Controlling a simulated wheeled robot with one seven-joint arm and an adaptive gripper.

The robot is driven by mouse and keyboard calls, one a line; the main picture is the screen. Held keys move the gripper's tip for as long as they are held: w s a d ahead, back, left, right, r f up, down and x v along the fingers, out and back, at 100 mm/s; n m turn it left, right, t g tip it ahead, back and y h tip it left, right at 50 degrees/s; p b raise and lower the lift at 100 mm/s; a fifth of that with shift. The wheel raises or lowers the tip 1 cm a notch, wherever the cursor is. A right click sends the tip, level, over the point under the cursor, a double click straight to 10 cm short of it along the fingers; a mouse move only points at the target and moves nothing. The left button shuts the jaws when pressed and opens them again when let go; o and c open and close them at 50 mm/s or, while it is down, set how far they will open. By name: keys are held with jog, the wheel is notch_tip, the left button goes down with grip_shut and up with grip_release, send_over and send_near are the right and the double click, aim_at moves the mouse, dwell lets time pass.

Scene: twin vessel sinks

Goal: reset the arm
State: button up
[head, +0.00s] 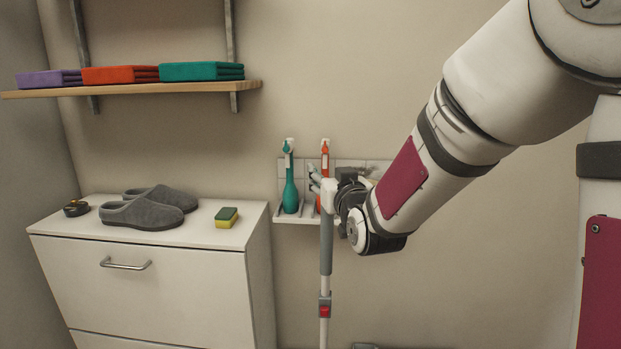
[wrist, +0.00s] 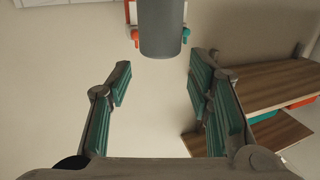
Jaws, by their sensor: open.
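My gripper (head: 318,181) is at the end of my arm in front of the wall, right of the cabinet, in the head view. In the wrist view my gripper (wrist: 160,72) is open, with its green-padded fingers spread and nothing between them. A pole with a grey grip (head: 327,245) and a red button stands upright just below and beside my gripper in the head view. A grey cylinder (wrist: 160,30), which looks like part of this pole, shows ahead of the fingertips in the wrist view. I cannot tell whether the gripper touches the pole.
A wall holder (head: 308,219) with a teal bottle-shaped item (head: 290,185) and an orange one (head: 325,158) is behind my gripper. Left stands a white cabinet (head: 160,285) with grey slippers (head: 142,213) and a sponge (head: 226,217). A shelf (head: 150,89) with folded cloths hangs above.

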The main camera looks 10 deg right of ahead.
jog(key=s+f+g+p, duration=0.1)
jog(key=s+g+p, duration=0.5)
jog(key=s, duration=3.5)
jog(key=g, duration=0.7)
jog(key=shift+d+f+g, duration=0.15)
jog(key=shift+f+g, duration=0.15)
jog(key=shift+s, duration=0.1)
